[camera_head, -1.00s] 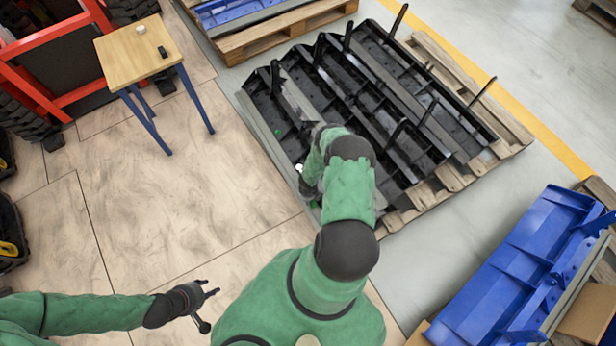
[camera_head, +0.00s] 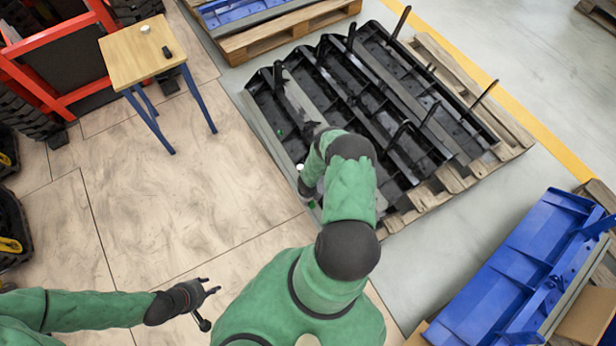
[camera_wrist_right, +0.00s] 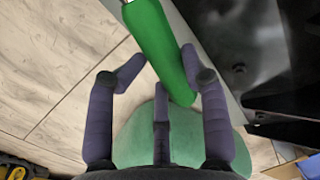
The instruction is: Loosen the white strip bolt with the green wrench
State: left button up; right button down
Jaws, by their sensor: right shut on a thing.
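The green wrench (camera_wrist_right: 158,42) shows its long green handle in the right wrist view, with a bit of its metal end at the top edge. My right gripper (camera_wrist_right: 160,68) is shut on the handle, its purple fingers on both sides. In the head view my right arm reaches to the near left edge of the black carriers and mostly hides that gripper. A small white spot, perhaps the white strip bolt (camera_head: 300,167), shows just beside the right hand; whether the wrench touches it cannot be seen. My left gripper (camera_head: 209,304) is open and empty above the floor at lower left.
Black carriers (camera_head: 345,95) lie on a wooden pallet (camera_head: 515,140). A blue carrier (camera_head: 515,265) is at lower right, another pallet (camera_head: 285,32) at the top. A small wooden table (camera_head: 130,60) stands at upper left beside a red frame.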

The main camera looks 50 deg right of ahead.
jog(key=shift+w+a+r+p, duration=0.1)
jog(key=shift+a+r+p, duration=0.1)
jog(key=shift+r+p, duration=0.35)
jog(key=shift+w+a+r+p, duration=0.15)
jog(key=shift+r+p, duration=0.1)
jog(key=shift+r, duration=0.45)
jog(key=shift+s, duration=0.1)
jog(key=shift+w+a+r+p, duration=0.1)
jog(key=shift+a+r+p, duration=0.1)
jog(key=shift+r+p, duration=0.35)
jog(key=shift+w+a+r+p, duration=0.1)
jog(key=shift+a+r+p, duration=0.1)
jog(key=shift+r+p, duration=0.35)
jog(key=shift+a+r+p, duration=0.2)
jog(key=shift+r+p, duration=0.1)
jog(key=shift+r, duration=0.45)
